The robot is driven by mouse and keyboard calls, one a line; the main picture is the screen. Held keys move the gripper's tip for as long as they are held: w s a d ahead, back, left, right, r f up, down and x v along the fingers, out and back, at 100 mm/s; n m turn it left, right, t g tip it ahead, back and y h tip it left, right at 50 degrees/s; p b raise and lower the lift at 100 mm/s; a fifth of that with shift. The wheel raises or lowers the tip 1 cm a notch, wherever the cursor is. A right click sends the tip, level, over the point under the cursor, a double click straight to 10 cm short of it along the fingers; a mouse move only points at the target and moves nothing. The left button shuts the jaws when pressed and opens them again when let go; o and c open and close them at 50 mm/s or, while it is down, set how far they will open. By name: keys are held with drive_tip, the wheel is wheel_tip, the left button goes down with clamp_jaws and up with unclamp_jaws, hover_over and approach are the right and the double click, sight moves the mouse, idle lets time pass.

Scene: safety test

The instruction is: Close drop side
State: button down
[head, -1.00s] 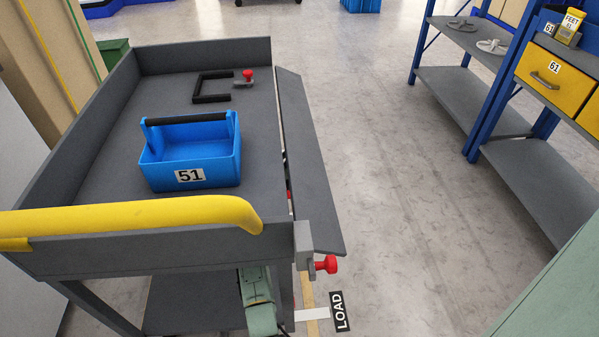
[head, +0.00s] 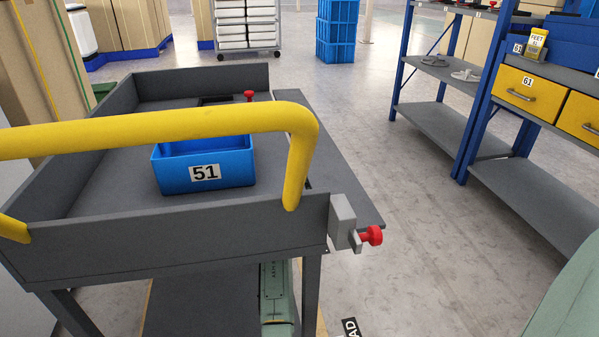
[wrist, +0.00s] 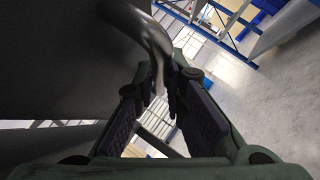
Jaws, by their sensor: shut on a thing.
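The grey drop side (head: 335,165) is a long flat panel on the right side of the grey cart (head: 180,235). In the head view it hangs outward, folded down from the deck edge. A red-knobbed latch (head: 370,236) sits at the near right corner, and another red knob (head: 249,96) shows at the far end. My gripper is hidden in the head view; part of my green arm shows below the cart. In the wrist view my gripper (wrist: 160,92) is shut on a curved metal handle (wrist: 157,42) beside a large dark panel (wrist: 70,60).
A blue tote marked 51 (head: 206,173) stands on the deck. The yellow push bar (head: 170,127) crosses the near end. Shelving (head: 440,115) with yellow drawers (head: 529,96) stands at the right. Clear floor (head: 400,180) lies between cart and shelving.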

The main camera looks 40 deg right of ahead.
sight(322, 142)
drive_tip(key=shift+s+d+r, duration=0.3)
drive_tip(key=shift+s+d, duration=0.1)
drive_tip(key=shift+s+d+r, duration=0.15)
drive_tip(key=shift+d+r, duration=0.15)
drive_tip(key=shift+r, duration=0.2)
drive_tip(key=shift+s+d+r, duration=0.1)
drive_tip(key=shift+d+r, duration=0.05)
drive_tip(key=shift+r, duration=0.2)
idle(0.7)
idle(0.5)
drive_tip(key=c, duration=2)
unclamp_jaws()
drive_tip(key=o, duration=0.3)
drive_tip(key=shift+o, duration=0.2)
drive_tip(key=shift+w, duration=0.2)
drive_tip(key=shift+w+a, duration=0.1)
drive_tip(key=shift+a, duration=0.2)
